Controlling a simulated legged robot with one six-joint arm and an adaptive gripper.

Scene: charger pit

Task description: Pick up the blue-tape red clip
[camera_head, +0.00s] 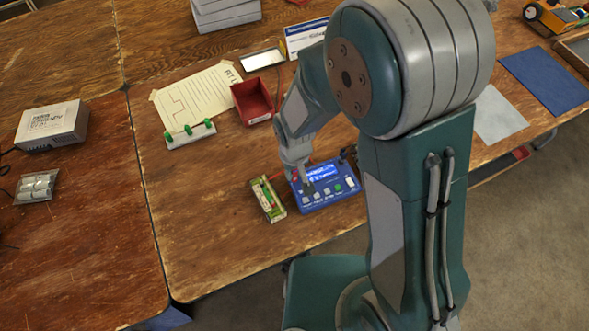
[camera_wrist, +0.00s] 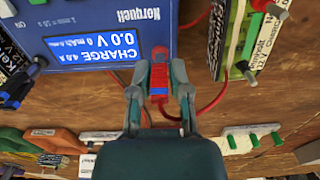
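The red clip (camera_wrist: 158,74) with a band of blue tape (camera_wrist: 158,91) shows in the wrist view between the two fingertips of my gripper (camera_wrist: 159,72). One finger is close on each side of it; I cannot tell whether both touch it. The clip's far end overlaps the edge of the blue charger (camera_wrist: 82,22), whose lit display reads CHARGE and 0.0 V. A red cable (camera_wrist: 212,100) runs from the clip to the right. In the head view my gripper (camera_head: 303,180) points down at the left side of the charger (camera_head: 328,187), and the clip is mostly hidden.
A green and white battery pack (camera_head: 268,199) stands just left of the charger. A dark clip (camera_wrist: 20,88) is at the charger's other side. A red bin (camera_head: 252,101), a paper sheet (camera_head: 195,100) and a holder with green pegs (camera_head: 190,134) lie farther back. The wooden table's (camera_head: 215,235) left front is clear.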

